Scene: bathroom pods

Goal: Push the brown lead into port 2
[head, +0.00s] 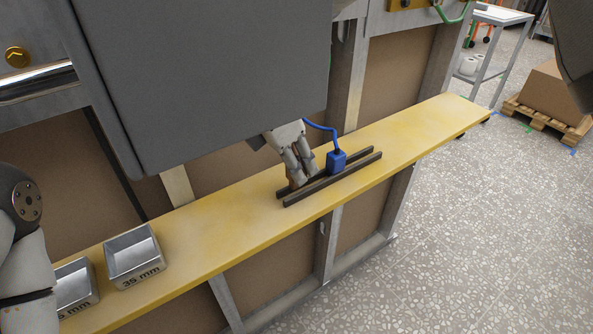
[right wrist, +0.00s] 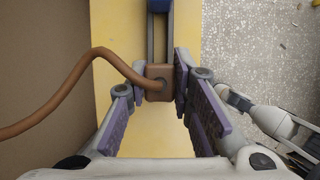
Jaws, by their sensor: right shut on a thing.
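The brown lead's square plug (right wrist: 159,81) sits between the purple-padded fingers of my right gripper (right wrist: 155,92) in the right wrist view. Its brown cable (right wrist: 60,97) curves off to the left. In the head view, my right gripper (head: 297,170) points down at the left part of two dark rails (head: 345,177) and is shut on the plug, which is mostly hidden there. I cannot make out port 2 or any port number. My left gripper is not in view.
A blue plug (head: 336,162) with a blue cable sits on the rails, right of my gripper. The rails lie on a yellow plank (head: 230,220). Two metal trays (head: 132,256), marked in mm, stand at its left. A large dark grey block (head: 200,75) hides much behind it.

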